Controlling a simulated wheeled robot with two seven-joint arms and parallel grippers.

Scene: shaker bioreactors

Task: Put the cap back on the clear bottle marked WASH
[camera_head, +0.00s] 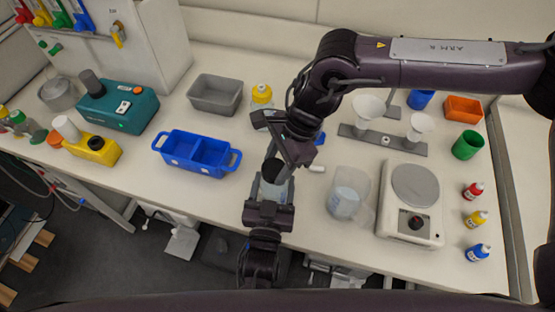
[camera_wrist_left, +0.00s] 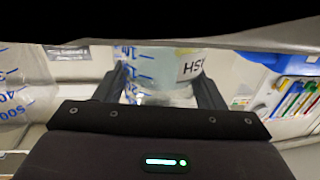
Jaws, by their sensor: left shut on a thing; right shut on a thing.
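The clear bottle (camera_head: 271,191) stands upright near the table's front edge, between the two grippers. My left gripper (camera_head: 270,204) is shut around its body from the front. In the left wrist view the bottle (camera_wrist_left: 165,75) sits between both fingers, with blue marks and part of a label, upside down in the picture. A black cap (camera_head: 272,170) is at the bottle's top. My right gripper (camera_head: 281,170) reaches down from above and is shut on the cap. The fingers partly hide the bottle's neck, so I cannot tell whether the cap is seated.
A clear beaker (camera_head: 345,202) stands close on the right, beside a balance (camera_head: 412,215). A blue two-part tray (camera_head: 196,155) lies to the left. A yellow-capped bottle (camera_head: 262,94) and a funnel rack (camera_head: 385,140) are behind. The table's front edge is close.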

